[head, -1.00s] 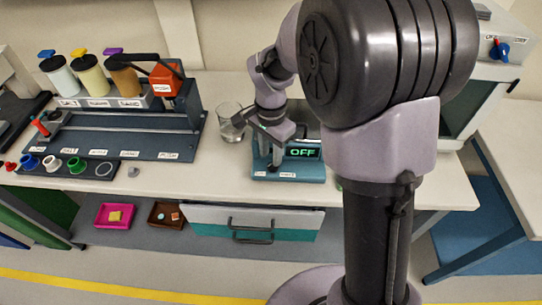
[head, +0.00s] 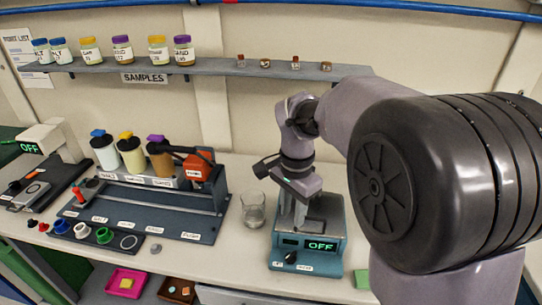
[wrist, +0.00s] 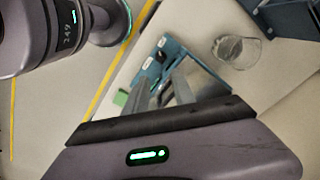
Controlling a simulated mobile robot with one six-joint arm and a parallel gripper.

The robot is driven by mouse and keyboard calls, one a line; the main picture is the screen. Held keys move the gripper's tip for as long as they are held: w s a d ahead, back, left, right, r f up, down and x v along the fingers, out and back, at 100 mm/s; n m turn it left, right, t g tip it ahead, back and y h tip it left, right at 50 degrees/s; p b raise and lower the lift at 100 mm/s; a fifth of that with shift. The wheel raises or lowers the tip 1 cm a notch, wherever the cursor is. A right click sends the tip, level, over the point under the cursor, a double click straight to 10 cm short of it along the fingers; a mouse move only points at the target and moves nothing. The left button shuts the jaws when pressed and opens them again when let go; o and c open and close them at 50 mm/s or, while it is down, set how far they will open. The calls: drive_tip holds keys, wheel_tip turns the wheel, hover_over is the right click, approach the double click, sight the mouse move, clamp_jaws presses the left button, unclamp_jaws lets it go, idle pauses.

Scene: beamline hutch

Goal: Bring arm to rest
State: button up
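My gripper (head: 292,222) hangs from my arm with its fingers pointing down, over the blue-green device. The two grey fingers also show in the wrist view (wrist: 171,92), with a gap between them and nothing held. The device (head: 304,267) has a grey top, a dark knob and a green "OFF" display. The fingers overlap its top plate in the head view; whether they touch it I cannot tell. My large upper arm covers the right side of the head view.
A glass beaker (head: 253,211) stands close left of the device. Further left is a dark rack (head: 190,226) with capped bottles. A shelf (head: 215,71) with jars and small samples runs along the wall above. A scale-like device (head: 43,139) reading "OFF" stands far left.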

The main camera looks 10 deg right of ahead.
drive_tip(key=s+a+r+n+t+y+b, duration=0.1)
drive_tip(key=s+r+n+t, duration=0.1)
drive_tip(key=s, duration=0.8)
drive_tip(key=s+a+r+n+t+y+b, duration=0.1)
drive_tip(key=s+n, duration=0.4)
drive_tip(key=s, duration=0.5)
drive_tip(key=r+t, duration=0.1)
drive_tip(key=t, duration=0.1)
drive_tip(key=shift+a+r+t+b, duration=0.2)
drive_tip(key=shift+a+t+b, duration=0.1)
drive_tip(key=shift+t, duration=0.1)
